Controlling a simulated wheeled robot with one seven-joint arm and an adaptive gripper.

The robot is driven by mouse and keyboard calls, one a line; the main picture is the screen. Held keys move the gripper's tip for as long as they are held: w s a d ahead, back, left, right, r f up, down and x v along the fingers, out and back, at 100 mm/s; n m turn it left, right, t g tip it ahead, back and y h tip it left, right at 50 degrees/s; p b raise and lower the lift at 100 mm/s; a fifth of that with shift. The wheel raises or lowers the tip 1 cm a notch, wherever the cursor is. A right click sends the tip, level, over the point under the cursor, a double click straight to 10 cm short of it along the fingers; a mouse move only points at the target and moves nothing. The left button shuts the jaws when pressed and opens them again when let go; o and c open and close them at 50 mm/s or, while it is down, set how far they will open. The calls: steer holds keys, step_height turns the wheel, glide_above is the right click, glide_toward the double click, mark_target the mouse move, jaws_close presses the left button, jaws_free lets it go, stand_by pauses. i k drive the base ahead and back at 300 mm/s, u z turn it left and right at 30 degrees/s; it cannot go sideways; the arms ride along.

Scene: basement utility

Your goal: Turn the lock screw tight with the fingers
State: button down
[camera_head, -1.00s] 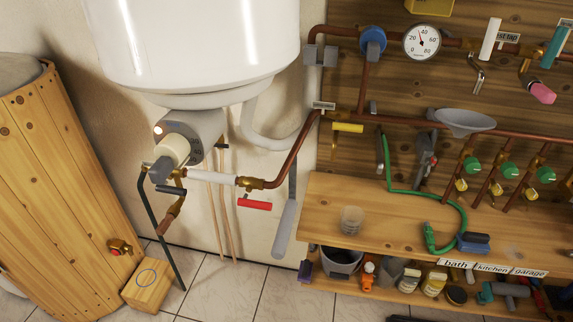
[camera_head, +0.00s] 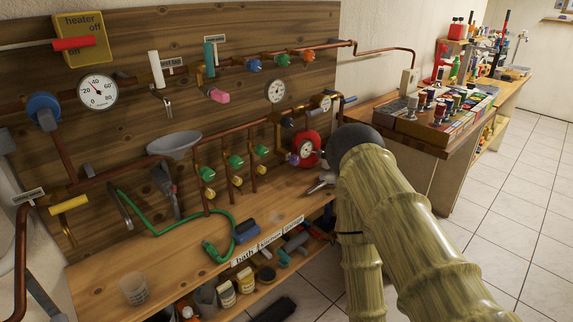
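I cannot make out a lock screw among the fittings at this size. A wooden pipe board (camera_head: 130,120) carries copper pipes, valves and gauges. At its right end are a red round vessel with a gauge (camera_head: 306,149) and a smaller gauge (camera_head: 275,91) above it. My pale yellow-green ribbed arm (camera_head: 415,230) rises from the bottom right to a dark joint, then folds down past the frame's lower edge. It covers part of the bench's right end. My gripper is not in view.
The wooden bench (camera_head: 100,273) holds a clear cup (camera_head: 134,289), a green hose (camera_head: 165,232) and a blue block (camera_head: 245,230). A side cabinet with a tray of colored jars (camera_head: 440,112) stands at right. The tiled floor (camera_head: 525,190) there is clear.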

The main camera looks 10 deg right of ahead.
mark_target(295, 160)
steer(key=u, duration=0.15)
steer(key=k, duration=0.45)
steer(key=z, duration=0.95)
steer(key=i, duration=1.25)
steer(key=u, duration=0.65)
